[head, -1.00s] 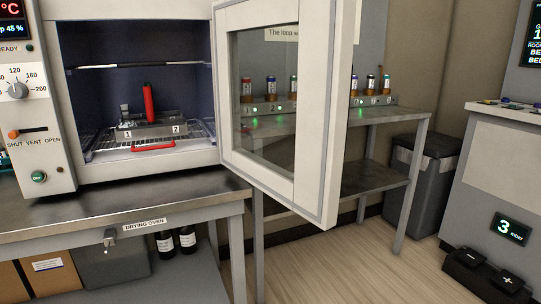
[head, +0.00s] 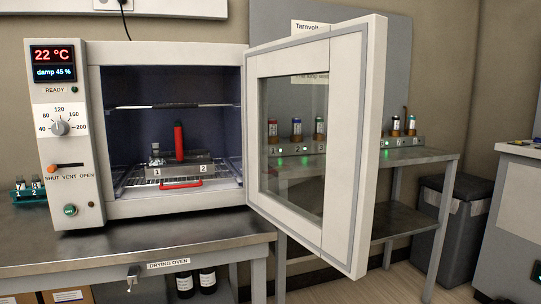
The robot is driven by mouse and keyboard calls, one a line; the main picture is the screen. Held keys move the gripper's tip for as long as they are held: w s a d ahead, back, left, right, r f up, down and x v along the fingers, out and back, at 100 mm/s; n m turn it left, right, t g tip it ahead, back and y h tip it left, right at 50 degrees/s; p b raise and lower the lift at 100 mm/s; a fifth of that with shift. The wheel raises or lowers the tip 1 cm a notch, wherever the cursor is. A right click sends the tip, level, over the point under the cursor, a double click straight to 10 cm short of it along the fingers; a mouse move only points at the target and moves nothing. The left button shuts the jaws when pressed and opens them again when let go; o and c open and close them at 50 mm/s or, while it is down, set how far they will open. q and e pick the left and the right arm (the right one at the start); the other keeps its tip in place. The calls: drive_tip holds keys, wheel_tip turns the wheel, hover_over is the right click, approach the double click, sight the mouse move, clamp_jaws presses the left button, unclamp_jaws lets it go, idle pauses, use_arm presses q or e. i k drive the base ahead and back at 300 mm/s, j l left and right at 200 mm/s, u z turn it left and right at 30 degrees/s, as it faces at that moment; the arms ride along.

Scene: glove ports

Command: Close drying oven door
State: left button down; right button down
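The drying oven (head: 66,150) stands on a metal bench at the left in the head view. Its door (head: 346,150), a white frame with a glass window, is hinged at the oven's right side and stands wide open, swung out past the bench's right end. Inside, a grey holder (head: 182,171) marked 1 and 2 sits on the wire shelf, with a red upright handle (head: 179,142) and a small vial at its left. A red shelf handle (head: 181,185) shows at the shelf's front. Neither of my grippers is in view.
The metal bench (head: 130,246) has a clear front strip. Behind the door, a side table (head: 420,155) carries a rack of several capped vials (head: 411,125). A grey bin (head: 452,220) stands beside it. A teal rack (head: 28,196) sits left of the oven.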

sight(353, 52)
drive_tip(key=i+l+u, duration=0.1)
drive_tip(key=u, duration=0.3)
drive_tip(key=l+u, duration=0.55)
drive_tip(key=u, duration=0.3)
drive_tip(key=l+u, duration=0.45)
drive_tip(key=l, duration=0.7)
drive_tip(key=k+l, duration=0.1)
drive_tip(key=l, duration=0.65)
drive_tip(key=k+l+u, duration=0.1)
drive_tip(key=l, duration=0.25)
drive_tip(key=k+l+u, duration=0.5)
drive_tip(key=u, duration=0.15)
drive_tip(key=k+l+u, duration=0.15)
drive_tip(key=u, duration=0.2)
drive_tip(key=k+u, duration=0.3)
